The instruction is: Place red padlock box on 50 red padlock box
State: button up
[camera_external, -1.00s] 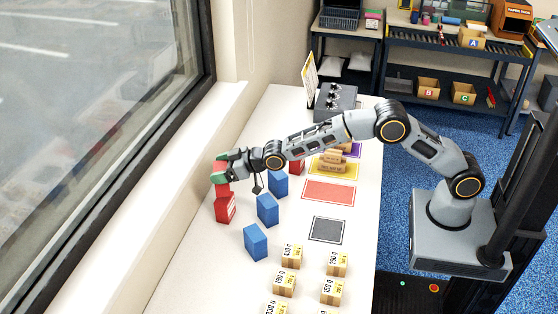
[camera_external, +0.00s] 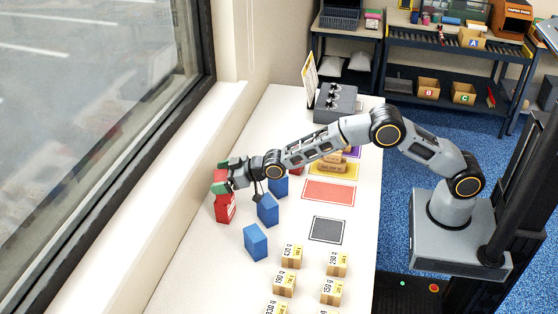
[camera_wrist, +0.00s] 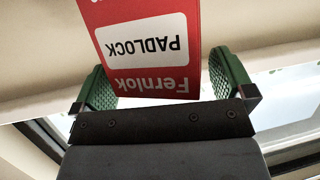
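My gripper (camera_external: 222,178) is at the left side of the table by the window wall, above a red box (camera_external: 225,207). In the wrist view, a red box labelled Fernlok PADLOCK (camera_wrist: 145,55) lies between the two green finger pads (camera_wrist: 163,85). Its label is upside down and slightly turned against the fingers. A gap shows at the right pad, so the fingers look open around it. In the external view its red face shows between the pads, over the lower red box; the contact between the boxes is partly hidden.
Blue boxes (camera_external: 268,210) (camera_external: 256,243) stand close to the right of the red stack. Another red box stands partly behind my arm. Small weight-marked cartons (camera_external: 284,283) stand in front. Red (camera_external: 330,191) and grey (camera_external: 328,229) mats are bare.

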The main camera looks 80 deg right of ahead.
jog(key=shift+r, duration=0.1)
jog(key=shift+r+p, duration=0.25)
jog(key=shift+p, duration=0.2)
jog(key=shift+s+f+b, duration=0.1)
jog(key=shift+s+b, duration=0.25)
jog(key=shift+b, duration=0.05)
jog(key=s+d+r+g+h+b, duration=0.1)
jog(key=s+d+r+g, duration=0.15)
jog(key=s, duration=0.65)
jog(key=s+d+r+g+b, duration=0.1)
jog(key=s+d+r, duration=0.25)
jog(key=s, duration=0.55)
jog(key=s+d+r+g+h+b, duration=0.1)
jog(key=s+d+r, duration=0.2)
jog(key=s, duration=0.7)
jog(key=s+d+f+m+g, duration=0.1)
jog(key=s+g, duration=0.1)
jog(key=s, duration=0.8)
jog(key=s+d+f+g, duration=0.1)
jog(key=s+d+g, duration=0.1)
jog(key=s, duration=0.8)
jog(key=shift+f+m+g, duration=0.2)
jog(key=shift+m+g, duration=0.2)
jog(key=shift+g, duration=0.15)
